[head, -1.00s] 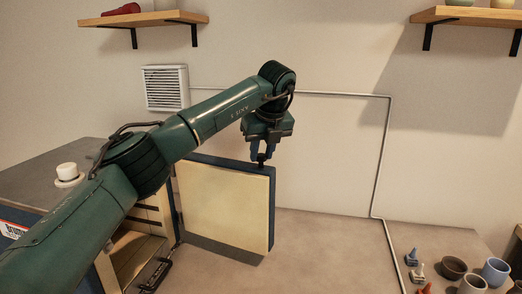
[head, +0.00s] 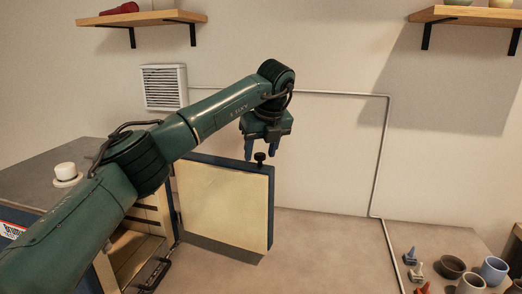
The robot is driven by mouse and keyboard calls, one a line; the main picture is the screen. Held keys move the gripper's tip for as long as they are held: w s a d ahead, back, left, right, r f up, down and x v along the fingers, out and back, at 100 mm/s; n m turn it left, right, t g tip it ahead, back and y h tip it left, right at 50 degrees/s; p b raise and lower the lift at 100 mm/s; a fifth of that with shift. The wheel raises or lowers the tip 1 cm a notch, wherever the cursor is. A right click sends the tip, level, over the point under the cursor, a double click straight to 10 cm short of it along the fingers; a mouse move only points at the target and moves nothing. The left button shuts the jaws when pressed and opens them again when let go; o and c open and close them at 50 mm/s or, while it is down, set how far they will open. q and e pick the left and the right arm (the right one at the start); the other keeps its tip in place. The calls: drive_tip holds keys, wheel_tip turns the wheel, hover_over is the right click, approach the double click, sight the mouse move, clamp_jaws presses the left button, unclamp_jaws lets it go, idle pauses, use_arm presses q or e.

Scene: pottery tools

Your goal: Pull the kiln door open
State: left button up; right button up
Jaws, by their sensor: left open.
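The kiln door (head: 226,205) stands swung wide open, its cream inner face with a dark blue edge turned toward me. My right gripper is not in view.
A white cup-like piece (head: 66,170) sits on the kiln's grey top. Several cups, including a blue one (head: 494,269), and small clips (head: 410,256) stand at the lower right. A wall shelf (head: 145,19) is above. The counter right of the door is clear.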

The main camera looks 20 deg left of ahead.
use_arm(q)
drive_tip(key=b+v, duration=0.1)
drive_tip(key=v, duration=1.2)
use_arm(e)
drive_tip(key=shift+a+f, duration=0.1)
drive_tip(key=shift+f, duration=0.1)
